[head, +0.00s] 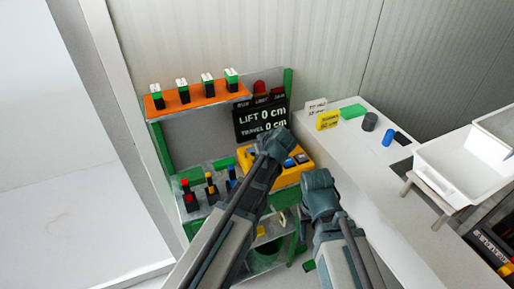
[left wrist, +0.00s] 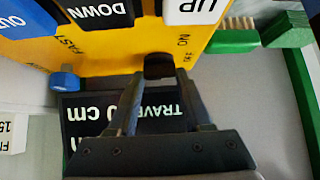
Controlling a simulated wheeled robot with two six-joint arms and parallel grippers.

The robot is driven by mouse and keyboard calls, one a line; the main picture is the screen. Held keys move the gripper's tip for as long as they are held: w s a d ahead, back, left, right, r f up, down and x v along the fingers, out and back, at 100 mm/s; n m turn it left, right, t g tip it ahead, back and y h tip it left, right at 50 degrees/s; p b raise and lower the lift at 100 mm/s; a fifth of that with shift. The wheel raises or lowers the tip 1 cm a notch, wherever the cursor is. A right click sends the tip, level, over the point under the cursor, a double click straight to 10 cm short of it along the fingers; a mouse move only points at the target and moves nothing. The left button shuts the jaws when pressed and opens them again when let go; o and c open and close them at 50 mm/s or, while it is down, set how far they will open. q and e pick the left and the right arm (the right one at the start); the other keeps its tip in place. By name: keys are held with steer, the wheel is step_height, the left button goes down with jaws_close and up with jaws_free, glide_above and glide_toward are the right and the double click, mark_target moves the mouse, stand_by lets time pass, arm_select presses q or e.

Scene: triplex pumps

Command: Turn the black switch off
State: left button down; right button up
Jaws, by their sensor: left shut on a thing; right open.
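The black switch (left wrist: 158,66) is a small dark knob on the yellow control box (left wrist: 130,60), beside the ON label in the left wrist view. My left gripper (left wrist: 159,78) is shut on the black switch, with one finger on each side of it. In the head view the yellow control box (head: 292,179) stands on the green rack, and my left arm hides part of it. The black switch and my left fingertips are hidden there.
A black display (head: 262,118) reading LIFT 0 cm and TRAVEL 0 cm stands behind the box. A blue knob (left wrist: 66,79) and large DOWN and UP buttons (left wrist: 197,8) are close to my left fingers. A white bench (head: 365,160) with small items is at the right.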

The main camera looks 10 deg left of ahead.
arm_select(q)
steer(key=shift+m+t+h, duration=0.3)
steer(key=shift+m, duration=0.2)
steer(key=shift+c, duration=1.6)
jaws_free()
steer(key=shift+s, duration=0.1)
arm_select(e)
steer(key=shift+r, duration=0.1)
